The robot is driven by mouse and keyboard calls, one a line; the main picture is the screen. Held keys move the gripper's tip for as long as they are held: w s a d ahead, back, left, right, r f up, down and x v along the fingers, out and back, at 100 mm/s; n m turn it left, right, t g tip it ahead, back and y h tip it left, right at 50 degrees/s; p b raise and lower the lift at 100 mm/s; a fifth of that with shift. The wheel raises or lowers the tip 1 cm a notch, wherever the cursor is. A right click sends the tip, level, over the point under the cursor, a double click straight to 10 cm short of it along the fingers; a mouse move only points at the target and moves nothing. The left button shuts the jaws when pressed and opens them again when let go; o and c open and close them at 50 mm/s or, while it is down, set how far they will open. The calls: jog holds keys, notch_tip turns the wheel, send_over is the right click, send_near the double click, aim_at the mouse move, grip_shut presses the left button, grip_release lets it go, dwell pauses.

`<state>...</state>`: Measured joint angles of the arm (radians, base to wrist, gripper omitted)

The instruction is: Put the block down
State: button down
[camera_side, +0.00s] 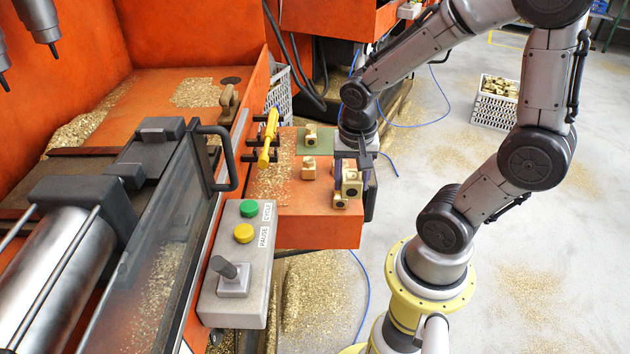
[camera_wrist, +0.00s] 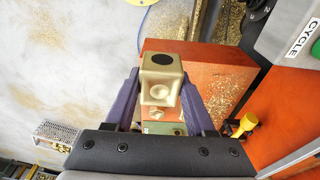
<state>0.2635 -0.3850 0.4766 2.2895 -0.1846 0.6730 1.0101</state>
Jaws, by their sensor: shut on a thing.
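My gripper (camera_wrist: 160,82) has purple fingers closed on both sides of a tan brass-coloured block (camera_wrist: 161,92) in the wrist view. The held block has a dark round hole in one face and a round recess in another. In the side view the held block (camera_side: 352,183) is at the right end of the orange table (camera_side: 318,234), with my gripper (camera_side: 362,186) partly hidden behind it.
A button box (camera_side: 238,262) stands in front. Chips cover the table's left part.

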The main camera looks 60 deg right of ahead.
jog(key=shift+a, duration=0.2)
jog(key=w+a+r+n, duration=0.4)
jog(key=w+r+n, duration=0.2)
jog(key=w, duration=0.5)
jog(key=w+a+r+n+t+y, duration=0.1)
jog(key=w+a+r+n, duration=0.2)
jog(key=w+r+n, duration=0.4)
jog(key=shift+w+a+r+y, duration=0.35)
jog(key=shift+w+r, duration=1.25)
jog(key=shift+w, duration=0.9)
